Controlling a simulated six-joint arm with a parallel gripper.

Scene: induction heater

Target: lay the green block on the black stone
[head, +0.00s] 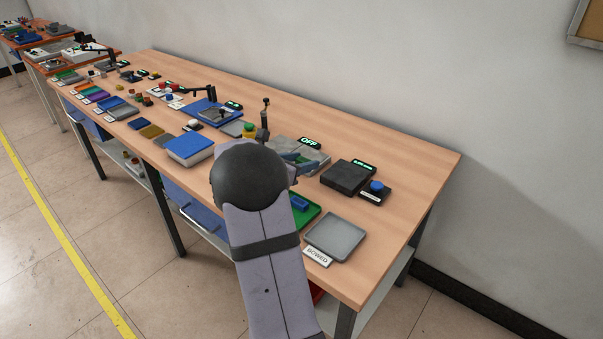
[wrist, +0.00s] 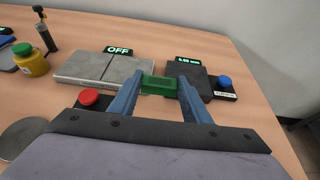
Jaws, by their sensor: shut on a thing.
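My gripper (wrist: 160,82) has its two blue fingers shut on the green block (wrist: 158,88) in the wrist view. The block lies crosswise between the fingertips. The black stone (wrist: 190,84) is a dark flat slab just beyond the right finger, which covers part of it. In the head view the black stone (head: 348,177) lies on the table to the right of my gripper. My arm hides the green block there. I cannot tell the exact height of the block above the table.
A grey plate unit (wrist: 95,70) with an OFF display stands left of the stone. A blue button (wrist: 225,81) sits at the stone's right. A red button (wrist: 88,97) and a yellow jar (wrist: 31,62) are to the left. A grey tray (head: 336,237) labelled BOWED lies near the table's front edge.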

